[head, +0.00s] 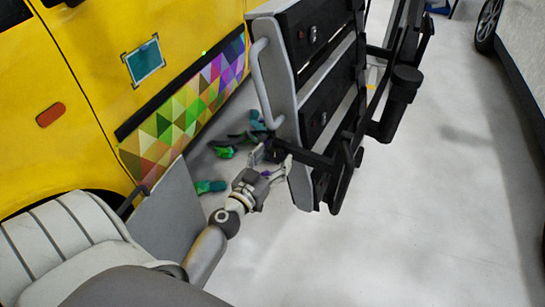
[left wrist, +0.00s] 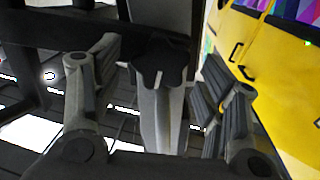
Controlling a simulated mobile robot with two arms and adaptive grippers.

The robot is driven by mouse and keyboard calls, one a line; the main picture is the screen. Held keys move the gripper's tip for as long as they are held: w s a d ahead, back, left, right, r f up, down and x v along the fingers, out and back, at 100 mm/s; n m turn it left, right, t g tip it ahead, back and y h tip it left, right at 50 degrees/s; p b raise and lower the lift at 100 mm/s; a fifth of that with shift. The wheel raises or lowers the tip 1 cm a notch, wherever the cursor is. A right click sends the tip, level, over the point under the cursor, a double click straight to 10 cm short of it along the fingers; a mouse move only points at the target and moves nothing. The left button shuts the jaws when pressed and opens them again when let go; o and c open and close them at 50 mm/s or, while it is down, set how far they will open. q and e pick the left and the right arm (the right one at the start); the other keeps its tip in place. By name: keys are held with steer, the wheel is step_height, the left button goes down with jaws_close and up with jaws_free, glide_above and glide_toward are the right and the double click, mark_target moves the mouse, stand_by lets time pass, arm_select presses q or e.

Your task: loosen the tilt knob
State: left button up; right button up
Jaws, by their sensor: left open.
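The tilt knob looks to be the black lobed knob (left wrist: 160,60) in the middle of the left wrist view, at the end of a grey bar (left wrist: 162,115). My left gripper (head: 270,162) is open, at the lower left edge of the grey and black panel rig (head: 280,80) in the head view. In the left wrist view its two fingers stand on either side of the knob, with visible gaps. I see no contact. In the head view the knob is too small and dark to make out clearly. My right gripper is not in view.
A yellow van (head: 75,90) with a colourful triangle-pattern strip (head: 185,105) stands at the left. Crumpled green and teal scraps (head: 225,152) lie on the floor beside it. A white vehicle (head: 520,50) stands at the right edge. The pale floor (head: 410,230) right of the rig is clear.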

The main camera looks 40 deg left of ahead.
arm_select(q)
steer(key=shift+w, duration=0.1)
steer(key=shift+c, duration=0.2)
steer(key=c, duration=0.9)
steer(key=shift+c, duration=0.2)
